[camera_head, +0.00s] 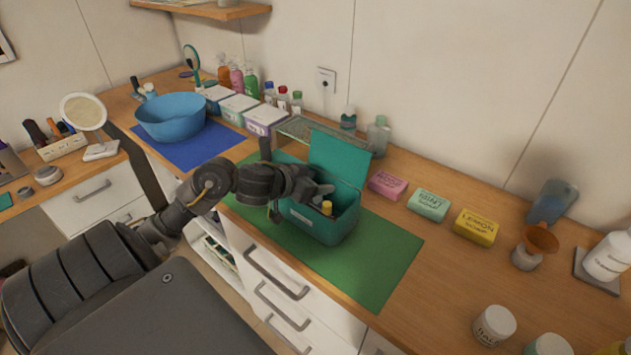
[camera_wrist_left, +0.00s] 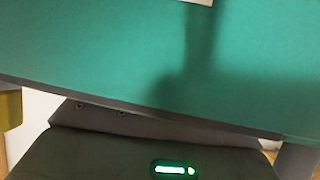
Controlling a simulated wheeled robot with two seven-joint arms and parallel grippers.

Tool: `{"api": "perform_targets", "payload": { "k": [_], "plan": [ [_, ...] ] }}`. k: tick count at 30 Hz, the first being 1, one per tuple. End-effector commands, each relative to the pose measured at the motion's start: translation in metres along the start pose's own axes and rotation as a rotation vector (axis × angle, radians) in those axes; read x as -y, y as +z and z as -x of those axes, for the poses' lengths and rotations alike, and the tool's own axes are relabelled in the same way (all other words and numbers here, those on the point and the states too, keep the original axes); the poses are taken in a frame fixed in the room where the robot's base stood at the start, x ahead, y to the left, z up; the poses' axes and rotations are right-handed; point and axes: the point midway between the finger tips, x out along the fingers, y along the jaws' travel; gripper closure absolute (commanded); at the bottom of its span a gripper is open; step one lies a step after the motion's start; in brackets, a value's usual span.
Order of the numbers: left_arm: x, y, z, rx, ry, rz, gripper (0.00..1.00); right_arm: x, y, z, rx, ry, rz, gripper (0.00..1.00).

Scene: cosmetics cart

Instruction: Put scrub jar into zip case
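The teal zip case (camera_head: 325,228) stands on the green mat with its lid raised at the back. A small yellow-topped item (camera_head: 327,208) shows inside it. My left gripper (camera_head: 318,193) is at the left part of the case's opening, with its fingers low at the rim; their gap does not show clearly. In the left wrist view the teal case wall (camera_wrist_left: 120,55) fills most of the picture, very close. I cannot make out a jar in the gripper. No jar can be surely read as the scrub jar; a white jar (camera_head: 494,326) at lower right has a partly readable label. My right gripper is not in view.
The green mat (camera_head: 385,262) is bare right of the case. Pink (camera_head: 387,185), mint (camera_head: 429,204) and yellow (camera_head: 475,226) soap boxes lie behind it. A wire rack (camera_head: 300,130) and bottles stand at the back. A blue bowl (camera_head: 172,118) sits on a blue mat at left.

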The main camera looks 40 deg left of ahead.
Motion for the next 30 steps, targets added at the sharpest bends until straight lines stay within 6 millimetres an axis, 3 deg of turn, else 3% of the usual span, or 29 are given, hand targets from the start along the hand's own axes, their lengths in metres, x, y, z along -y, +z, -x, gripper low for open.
{"api": "perform_targets", "payload": {
  "k": [1, 13, 19, 30],
  "plan": [
    [-0.002, 0.007, -0.002, 0.016, 0.003, -0.003, 0.28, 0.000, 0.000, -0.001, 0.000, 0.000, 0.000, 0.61],
    [-0.002, 0.010, -0.002, 0.021, 0.003, -0.004, 0.27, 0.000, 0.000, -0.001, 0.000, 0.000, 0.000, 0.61],
    [-0.001, -0.005, 0.005, 0.018, 0.003, -0.007, 0.27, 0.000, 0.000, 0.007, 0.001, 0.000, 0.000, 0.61],
    [-0.001, -0.006, 0.083, 0.015, 0.001, -0.006, 0.27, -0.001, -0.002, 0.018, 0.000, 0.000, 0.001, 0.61]
  ]
}}
